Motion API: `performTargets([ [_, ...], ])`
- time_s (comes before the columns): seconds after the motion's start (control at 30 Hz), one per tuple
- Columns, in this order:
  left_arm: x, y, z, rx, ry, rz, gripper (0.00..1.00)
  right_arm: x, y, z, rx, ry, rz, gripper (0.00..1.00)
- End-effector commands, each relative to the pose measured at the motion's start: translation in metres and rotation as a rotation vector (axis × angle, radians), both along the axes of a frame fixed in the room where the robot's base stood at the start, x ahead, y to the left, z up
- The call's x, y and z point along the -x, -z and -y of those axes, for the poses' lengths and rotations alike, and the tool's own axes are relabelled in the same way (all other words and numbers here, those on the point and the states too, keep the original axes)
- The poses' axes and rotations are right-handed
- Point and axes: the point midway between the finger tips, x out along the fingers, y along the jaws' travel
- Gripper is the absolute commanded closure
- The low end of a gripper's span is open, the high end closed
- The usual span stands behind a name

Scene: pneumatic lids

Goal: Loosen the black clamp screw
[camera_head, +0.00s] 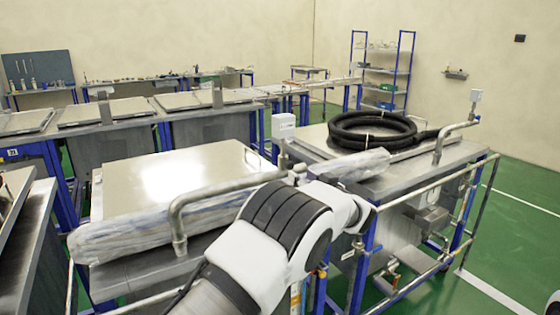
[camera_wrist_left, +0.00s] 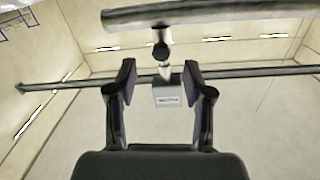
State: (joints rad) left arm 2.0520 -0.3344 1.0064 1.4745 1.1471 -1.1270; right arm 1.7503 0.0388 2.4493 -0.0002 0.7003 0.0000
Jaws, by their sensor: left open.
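A small black knob (camera_wrist_left: 161,49), which looks like the clamp screw, shows in the left wrist view below a thick grey pipe. A short metal stem joins it to a grey labelled box (camera_wrist_left: 168,95). My left gripper (camera_wrist_left: 159,68) is open, its two dark fingers spread to either side of the stem and box in the picture. I see no contact; the depth between them is hard to tell. In the head view my white and black left wrist hides the fingers and the screw. My right gripper is not in view.
A curved metal pipe (camera_head: 176,220) rises from the near tank beside my left arm. A tank lid (camera_head: 175,175) and a wrapped roll lie on the left. A black coiled hose (camera_head: 372,131) lies on the right tank. Metal railings (camera_head: 440,195) run along the front; green floor is clear at right.

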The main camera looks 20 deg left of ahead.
Motion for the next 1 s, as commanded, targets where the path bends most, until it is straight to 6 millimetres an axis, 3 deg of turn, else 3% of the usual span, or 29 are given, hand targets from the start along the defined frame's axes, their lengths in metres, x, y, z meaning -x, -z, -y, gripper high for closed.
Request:
performTargets([
  [0.4, -0.044, -0.001, -0.052, 0.003, -0.001, 0.000, 0.48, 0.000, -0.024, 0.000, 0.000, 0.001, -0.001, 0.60],
  [0.73, -0.049, 0.001, -0.058, -0.001, 0.000, 0.000, 0.48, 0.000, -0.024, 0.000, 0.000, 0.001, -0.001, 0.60],
  [0.87, -0.049, 0.001, -0.058, -0.001, 0.000, -0.001, 0.94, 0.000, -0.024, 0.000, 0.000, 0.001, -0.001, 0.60],
  [0.9, -0.049, 0.001, -0.058, -0.001, 0.000, -0.001, 1.00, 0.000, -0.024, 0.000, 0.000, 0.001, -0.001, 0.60],
  [1.0, -0.049, 0.001, -0.058, -0.001, 0.000, -0.001, 1.00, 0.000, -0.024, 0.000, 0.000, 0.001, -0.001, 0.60],
])
